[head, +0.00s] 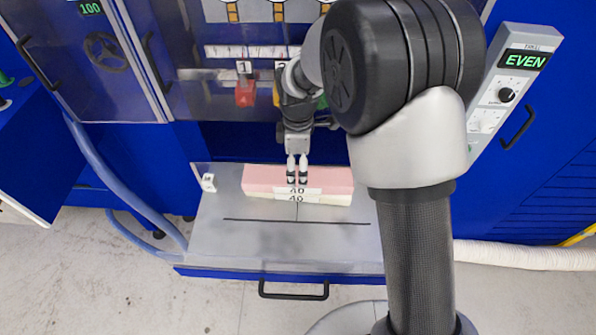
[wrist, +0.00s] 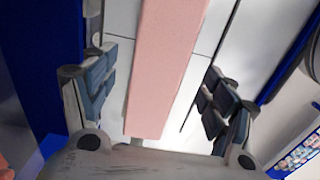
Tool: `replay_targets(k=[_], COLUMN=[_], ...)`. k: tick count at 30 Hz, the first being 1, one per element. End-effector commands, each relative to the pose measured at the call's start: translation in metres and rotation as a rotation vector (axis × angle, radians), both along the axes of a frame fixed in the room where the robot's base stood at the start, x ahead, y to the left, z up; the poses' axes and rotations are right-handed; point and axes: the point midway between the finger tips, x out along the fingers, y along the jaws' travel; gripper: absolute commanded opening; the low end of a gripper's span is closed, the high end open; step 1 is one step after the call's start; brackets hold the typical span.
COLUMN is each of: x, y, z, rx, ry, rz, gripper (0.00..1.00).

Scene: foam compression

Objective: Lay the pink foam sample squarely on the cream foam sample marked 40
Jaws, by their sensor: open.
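The pink foam sample (head: 262,177) is a long block lying on the cream foam sample (head: 335,200) at the back of the grey bench. Each has a white front label reading 40. From the front, the pink block looks lined up with the cream one; the far edges cannot be judged. My gripper (head: 297,180) is over the middle of the pink block, fingers pointing down. In the wrist view the pink foam (wrist: 165,65) passes between the parted fingers, with gaps on both sides. My gripper (wrist: 160,95) is open and holds nothing.
The bench (head: 225,235) is bare in front of the blocks, with a dark line across it. A small white marker block (head: 209,182) stands at its left. A blue machine with numbered coloured tags, including red (head: 245,95), rises behind. A display (head: 525,61) reads EVEN.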

Motion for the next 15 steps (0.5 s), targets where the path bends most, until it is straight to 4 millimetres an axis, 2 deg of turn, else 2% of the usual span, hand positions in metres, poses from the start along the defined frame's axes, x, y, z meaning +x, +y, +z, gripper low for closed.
replay_targets(k=[1,6,10,15], x=[0.001,0.001,0.0,0.0], y=[0.0,0.0,0.0,0.0], z=[0.016,0.048,0.064,0.071], rx=[0.001,0.001,0.001,0.0], ry=[-0.004,-0.003,-0.002,0.0], rz=[0.0,0.0,0.0,0.0], gripper=[0.78,0.78,0.78,0.78])
